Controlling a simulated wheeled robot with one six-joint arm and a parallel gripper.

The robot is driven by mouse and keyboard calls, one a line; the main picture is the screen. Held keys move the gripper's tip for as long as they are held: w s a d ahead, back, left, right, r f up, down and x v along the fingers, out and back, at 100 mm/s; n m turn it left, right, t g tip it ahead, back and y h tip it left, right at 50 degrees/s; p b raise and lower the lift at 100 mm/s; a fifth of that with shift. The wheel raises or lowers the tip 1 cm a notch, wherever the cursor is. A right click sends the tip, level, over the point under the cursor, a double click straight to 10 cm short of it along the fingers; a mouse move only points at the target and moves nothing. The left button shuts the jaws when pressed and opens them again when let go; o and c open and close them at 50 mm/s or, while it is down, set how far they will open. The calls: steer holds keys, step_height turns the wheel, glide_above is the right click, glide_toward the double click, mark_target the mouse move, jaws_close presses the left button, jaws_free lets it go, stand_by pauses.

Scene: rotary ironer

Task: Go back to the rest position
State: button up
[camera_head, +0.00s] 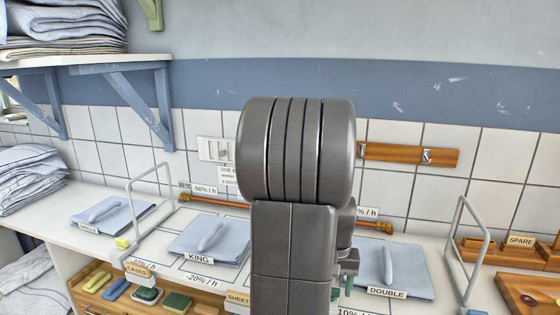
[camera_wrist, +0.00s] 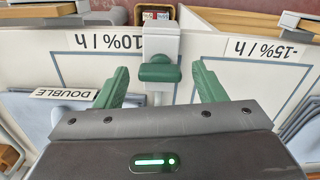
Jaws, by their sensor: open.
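My gripper (camera_wrist: 156,88) shows in the wrist view with its two green fingers apart. A grey fitting with a green knob (camera_wrist: 160,68) stands between and just beyond the fingers; I cannot tell whether they touch it. In the head view my grey arm covers the middle of the picture and hides most of the gripper. A folded blue cloth marked DOUBLE (camera_head: 395,268) lies right of my arm. A folded cloth marked KING (camera_head: 208,240) lies left of it.
A white counter (camera_head: 62,232) runs along the tiled wall. Metal hoops stand on it at left (camera_head: 128,205) and right (camera_head: 487,235). A wooden SPARE rack (camera_head: 480,250) is at the far right. A bracketed shelf (camera_head: 90,62) with linen hangs upper left. A drawer of coloured blocks (camera_head: 100,292) is below.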

steer(key=n+b, duration=0.1)
steer(key=n, duration=0.3)
steer(key=shift+n, duration=0.4)
steer(key=n+b, duration=0.1)
steer(key=n, duration=0.2)
steer(key=shift+n, duration=0.4)
step_height(320, 180, up, 10)
steer(key=shift+f+p, duration=0.2)
steer(key=shift+p, duration=0.2)
